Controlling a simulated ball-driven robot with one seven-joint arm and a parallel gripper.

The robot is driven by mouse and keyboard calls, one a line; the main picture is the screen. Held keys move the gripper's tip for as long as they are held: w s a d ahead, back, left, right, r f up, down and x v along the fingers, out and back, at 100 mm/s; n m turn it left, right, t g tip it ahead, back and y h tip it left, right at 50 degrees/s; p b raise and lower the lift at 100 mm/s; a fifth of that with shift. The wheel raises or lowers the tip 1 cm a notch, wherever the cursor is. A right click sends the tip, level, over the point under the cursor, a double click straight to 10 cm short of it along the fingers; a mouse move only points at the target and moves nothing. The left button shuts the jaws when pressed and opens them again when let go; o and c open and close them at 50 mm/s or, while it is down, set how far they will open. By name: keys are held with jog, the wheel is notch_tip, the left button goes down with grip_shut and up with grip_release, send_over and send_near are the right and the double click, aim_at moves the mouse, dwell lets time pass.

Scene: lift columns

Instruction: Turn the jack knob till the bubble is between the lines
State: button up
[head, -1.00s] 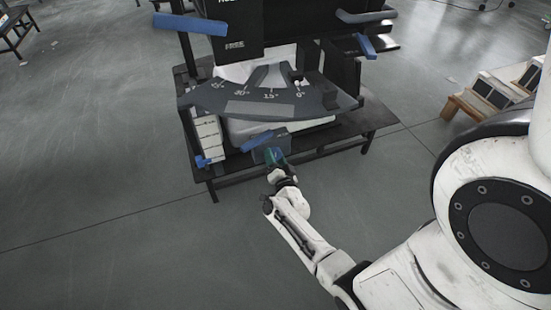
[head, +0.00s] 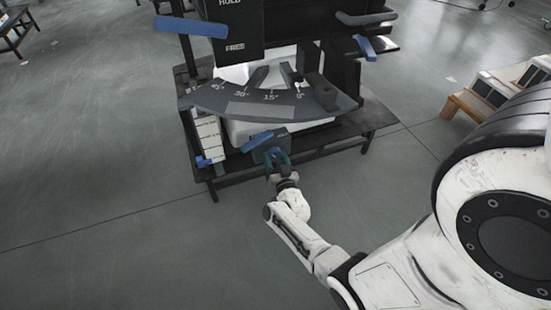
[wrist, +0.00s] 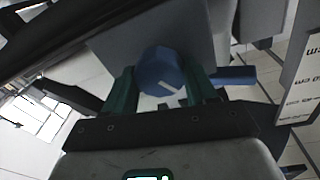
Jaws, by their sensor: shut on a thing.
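The jack knob is a round blue knob (wrist: 160,72) with a white mark on its face, in the wrist view. It sits on a grey panel (wrist: 205,35). My gripper (wrist: 162,88) has its green fingers on both sides of the knob and is shut on it. In the head view my gripper (head: 278,158) is at the low front of the dark machine, with the knob mostly hidden behind the fingers. I cannot make out a bubble or its lines in either view.
A blue lever (head: 257,141) is just above and left of my gripper. A grey angle scale plate (head: 270,108) overhangs above it. The machine stands on a low black table (head: 345,138). A wooden step (head: 468,103) stands at the right.

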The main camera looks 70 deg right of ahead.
jog(key=shift+f+n, duration=0.1)
jog(key=shift+n, duration=1.2)
jog(key=o, duration=1.1)
jog(key=shift+c, duration=0.2)
jog(key=p+v, duration=0.3)
jog(key=v, duration=0.7)
jog(key=shift+s+a, duration=0.25)
jog(key=shift+s, duration=0.05)
jog(key=shift+f, duration=0.1)
